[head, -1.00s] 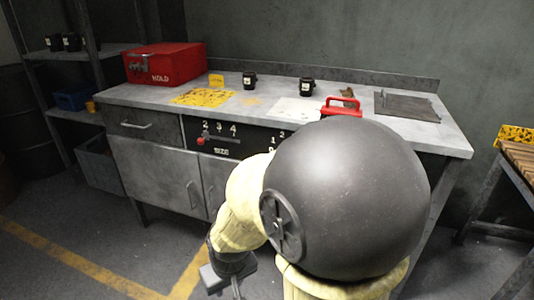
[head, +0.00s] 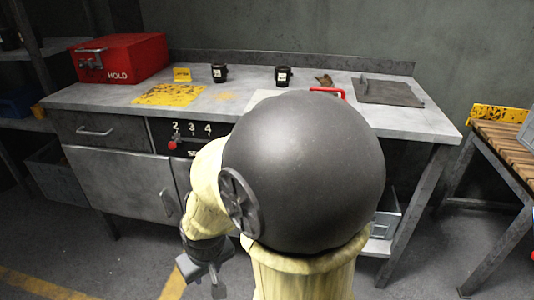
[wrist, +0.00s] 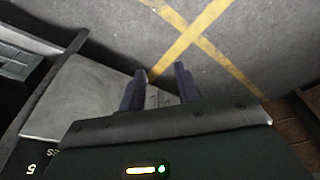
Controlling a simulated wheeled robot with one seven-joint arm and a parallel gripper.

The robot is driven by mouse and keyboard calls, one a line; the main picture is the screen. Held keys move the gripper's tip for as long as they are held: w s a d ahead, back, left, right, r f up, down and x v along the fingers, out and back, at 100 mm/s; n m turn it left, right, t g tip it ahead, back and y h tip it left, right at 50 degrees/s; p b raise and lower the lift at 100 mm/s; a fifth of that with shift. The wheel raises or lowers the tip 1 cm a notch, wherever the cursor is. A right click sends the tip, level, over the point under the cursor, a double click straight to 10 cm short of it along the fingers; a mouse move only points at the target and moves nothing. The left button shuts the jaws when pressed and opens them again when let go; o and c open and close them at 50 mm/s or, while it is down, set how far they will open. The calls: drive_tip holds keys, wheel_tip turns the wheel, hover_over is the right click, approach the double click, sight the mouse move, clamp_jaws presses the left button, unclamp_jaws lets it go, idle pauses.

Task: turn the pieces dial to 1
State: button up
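The pieces dial does not show in the head view; my arm covers the panel to the right of the size dial. The size dial (head: 173,145), with a red lever and the numbers 2, 3 and 4, is on the black panel under the bench top. My gripper (head: 208,277) hangs low in front of the cabinet doors, apart from the panel. In the wrist view its two fingers (wrist: 161,76) are spread with nothing between them. A dark panel edge with a white 5 (wrist: 31,168) and partly cut lettering shows at the lower left; I cannot tell which dial it belongs to.
The grey bench (head: 110,98) carries a red HOLD box (head: 120,60), two black cups (head: 219,73) (head: 283,76), a yellow mat (head: 170,94) and a dark plate (head: 388,91). A slatted table (head: 505,146) stands at the right. The floor before the cabinet is open.

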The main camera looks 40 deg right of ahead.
drive_tip(key=shift+a, duration=0.1)
drive_tip(key=w+d+f+m+t+h+p, duration=0.2)
drive_tip(key=w+d+f+m+h+p, duration=0.25)
drive_tip(key=w+d+m+p, duration=0.65)
drive_tip(key=s+d+r+m+t+h+p, duration=0.2)
drive_tip(key=d+r+t+h+p, duration=0.5)
drive_tip(key=r+p, duration=0.4)
drive_tip(key=s+d+h+p, duration=0.1)
drive_tip(key=h+p, duration=0.1)
drive_tip(key=p, duration=0.1)
drive_tip(key=shift+d+r+m, duration=0.25)
drive_tip(key=shift+d+m, duration=0.15)
drive_tip(key=shift+d, duration=0.15)
